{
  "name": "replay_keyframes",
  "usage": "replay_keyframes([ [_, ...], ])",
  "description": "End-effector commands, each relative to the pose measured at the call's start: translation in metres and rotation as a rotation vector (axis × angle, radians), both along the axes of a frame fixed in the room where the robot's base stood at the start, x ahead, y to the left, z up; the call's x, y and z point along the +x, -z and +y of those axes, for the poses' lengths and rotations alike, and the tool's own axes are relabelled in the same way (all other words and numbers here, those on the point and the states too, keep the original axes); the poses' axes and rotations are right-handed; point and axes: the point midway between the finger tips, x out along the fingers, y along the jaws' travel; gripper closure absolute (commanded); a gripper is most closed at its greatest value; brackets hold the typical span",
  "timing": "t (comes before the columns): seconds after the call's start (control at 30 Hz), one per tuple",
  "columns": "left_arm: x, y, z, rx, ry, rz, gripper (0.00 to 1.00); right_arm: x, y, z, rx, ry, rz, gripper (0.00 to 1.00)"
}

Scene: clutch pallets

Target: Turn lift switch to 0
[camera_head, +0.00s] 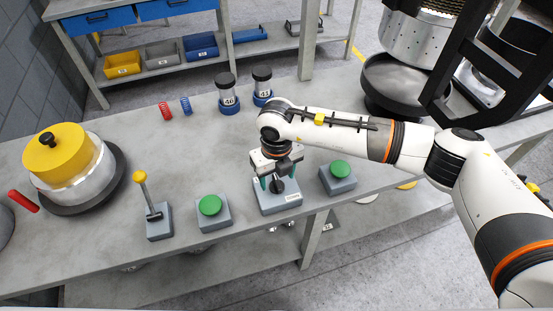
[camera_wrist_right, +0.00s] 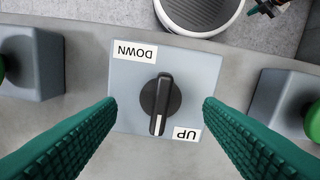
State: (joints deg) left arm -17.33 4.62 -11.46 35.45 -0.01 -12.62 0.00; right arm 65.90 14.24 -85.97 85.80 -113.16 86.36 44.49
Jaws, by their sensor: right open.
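The lift switch (camera_head: 280,206) is a grey box on the table's front part, with a black rotary knob on top. In the right wrist view the knob (camera_wrist_right: 160,100) has a white mark pointing towards the bottom of the picture. A DOWN label (camera_wrist_right: 132,50) and an UP label (camera_wrist_right: 187,134) both read upside down there; the mark points left of UP. My right gripper (camera_head: 276,182) is directly above the switch, open, and it also shows in the right wrist view (camera_wrist_right: 159,104). Its green fingers stand apart on either side of the knob, with visible gaps. My left gripper is out of view.
Green push-button boxes stand left (camera_head: 213,210) and right (camera_head: 338,176) of the switch. A lever box with a yellow ball (camera_head: 158,220) is further left. A yellow-topped drum (camera_head: 65,160) and two dark-capped cylinders (camera_head: 227,92) stand further off. The table's middle is clear.

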Motion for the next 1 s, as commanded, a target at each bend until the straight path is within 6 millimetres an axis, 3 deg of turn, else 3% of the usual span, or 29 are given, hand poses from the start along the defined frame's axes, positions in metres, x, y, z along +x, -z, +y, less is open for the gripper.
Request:
replay_keyframes([
  [0.2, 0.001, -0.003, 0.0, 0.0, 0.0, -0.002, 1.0, 0.0, 0.018, 0.001, 0.002, 0.0, 0.001, 0.39],
  [0.5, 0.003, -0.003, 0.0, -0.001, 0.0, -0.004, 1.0, 0.0, 0.021, 0.001, 0.001, -0.001, 0.0, 0.39],
  [0.57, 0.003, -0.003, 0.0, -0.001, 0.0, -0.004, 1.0, 0.0, 0.021, 0.001, 0.001, 0.0, 0.0, 0.45],
  [0.8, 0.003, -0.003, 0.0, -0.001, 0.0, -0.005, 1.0, 0.0, 0.021, 0.001, 0.001, 0.0, 0.0, 0.84],
  [1.0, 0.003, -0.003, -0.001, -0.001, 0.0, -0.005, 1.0, 0.0, 0.021, 0.001, 0.002, 0.094, 0.0, 0.86],
])
